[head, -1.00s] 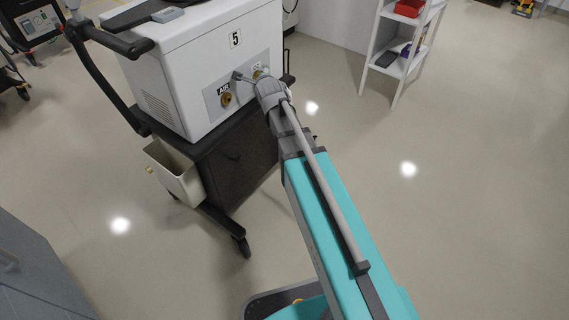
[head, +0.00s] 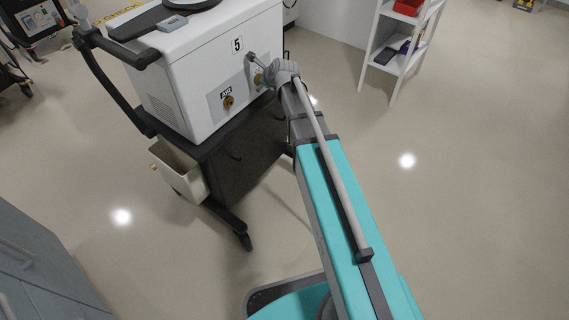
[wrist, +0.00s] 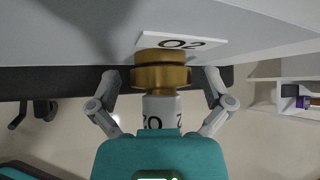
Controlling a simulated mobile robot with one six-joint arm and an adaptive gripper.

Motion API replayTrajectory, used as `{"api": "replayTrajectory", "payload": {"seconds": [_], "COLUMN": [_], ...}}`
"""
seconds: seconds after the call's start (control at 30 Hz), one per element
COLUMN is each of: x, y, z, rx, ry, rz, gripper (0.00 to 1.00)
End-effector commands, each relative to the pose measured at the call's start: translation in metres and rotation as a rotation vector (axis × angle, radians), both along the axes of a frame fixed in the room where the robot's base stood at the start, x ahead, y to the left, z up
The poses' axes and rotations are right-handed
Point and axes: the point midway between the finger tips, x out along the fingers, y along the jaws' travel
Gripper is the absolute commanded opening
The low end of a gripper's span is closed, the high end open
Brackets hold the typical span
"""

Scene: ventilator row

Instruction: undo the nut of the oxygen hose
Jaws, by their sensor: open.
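The brass nut (wrist: 160,76) sits against the white O2 label plate (wrist: 183,42) on the ventilator's side. A white hose end (wrist: 160,110) marked O2 comes out of the nut toward me; my teal gripper body hides the rest of it. My gripper (wrist: 160,80) is open, with one finger to the left and one to the right of the nut, and a gap shows on both sides. In the head view my gripper (head: 262,68) is at the ventilator's (head: 205,70) port panel, partly covering the O2 fitting (head: 258,79).
A brass AIR fitting (head: 228,102) sits left of the O2 one on the same panel. The ventilator stands on a dark cart (head: 240,160) with a beige bin (head: 178,170) at its side. A white shelf (head: 385,55) stands to the right; floor between is clear.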

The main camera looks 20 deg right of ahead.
Motion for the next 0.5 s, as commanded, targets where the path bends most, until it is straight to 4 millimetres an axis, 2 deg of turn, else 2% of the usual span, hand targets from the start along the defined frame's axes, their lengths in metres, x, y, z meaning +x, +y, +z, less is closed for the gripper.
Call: {"api": "replayTrajectory", "payload": {"seconds": [0.5], "x": [0.0025], "y": [-0.0017], "z": [0.0001], "rx": [0.368], "ry": [0.281], "rz": [0.0], "gripper": [1.0]}}
